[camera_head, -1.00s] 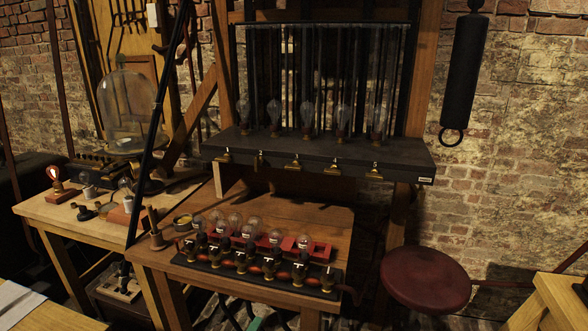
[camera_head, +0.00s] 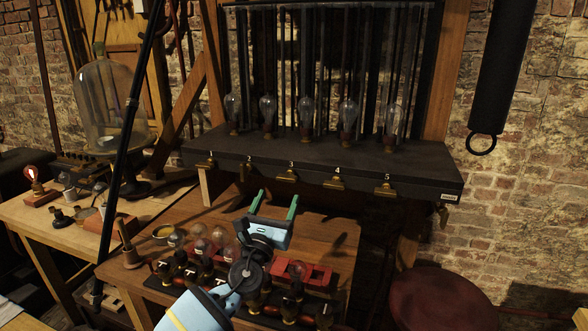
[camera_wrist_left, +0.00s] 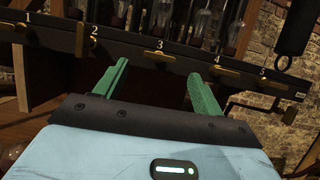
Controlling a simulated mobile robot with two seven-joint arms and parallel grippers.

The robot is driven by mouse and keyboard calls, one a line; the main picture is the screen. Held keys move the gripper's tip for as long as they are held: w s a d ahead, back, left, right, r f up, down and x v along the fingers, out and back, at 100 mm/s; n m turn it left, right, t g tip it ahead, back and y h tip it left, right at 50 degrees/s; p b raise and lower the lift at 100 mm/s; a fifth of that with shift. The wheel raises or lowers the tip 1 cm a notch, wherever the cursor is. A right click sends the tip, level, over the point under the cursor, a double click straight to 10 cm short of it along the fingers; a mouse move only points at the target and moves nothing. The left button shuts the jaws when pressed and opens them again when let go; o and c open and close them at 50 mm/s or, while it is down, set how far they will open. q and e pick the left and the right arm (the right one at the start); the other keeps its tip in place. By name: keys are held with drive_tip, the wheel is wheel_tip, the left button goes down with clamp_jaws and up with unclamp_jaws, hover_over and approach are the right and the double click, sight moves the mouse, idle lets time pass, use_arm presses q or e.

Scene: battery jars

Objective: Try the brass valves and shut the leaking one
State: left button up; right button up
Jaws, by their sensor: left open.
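Brass valves numbered 1 (camera_head: 206,162), 2 (camera_head: 246,172), 3 (camera_head: 288,176), 4 (camera_head: 334,183) and 5 (camera_head: 386,189) line the front edge of a black shelf (camera_head: 420,172). Valve 2 looks turned upright; the others look level. I cannot tell which leaks. My left gripper (camera_head: 277,202) is open and empty, its green fingers pointing at the shelf, just below and in front of it. In the left wrist view valve 3 (camera_wrist_left: 158,57) shows between the fingers (camera_wrist_left: 160,78), apart from them. Valve 4 (camera_wrist_left: 223,74) is right of them. My right gripper is not in view.
Glass bulbs (camera_head: 306,115) stand on the shelf. Below my left arm, a wooden table (camera_head: 330,222) carries red blocks (camera_head: 318,275) with bulbs and switches. A red round stool (camera_head: 440,300) stands at right. A black cylinder with a ring (camera_head: 497,65) hangs at right.

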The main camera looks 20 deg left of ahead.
sight(285, 181)
use_arm(q)
drive_tip(key=x, duration=0.6)
drive_tip(key=shift+w+f+b, duration=0.1)
drive_tip(key=shift+b, duration=0.2)
drive_tip(key=shift+w+r, duration=0.3)
drive_tip(key=shift+w, duration=0.3)
drive_tip(key=shift+w+r, duration=0.2)
drive_tip(key=shift+w, duration=0.2)
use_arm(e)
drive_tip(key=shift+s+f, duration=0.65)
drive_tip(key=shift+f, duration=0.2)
use_arm(q)
drive_tip(key=c, duration=1)
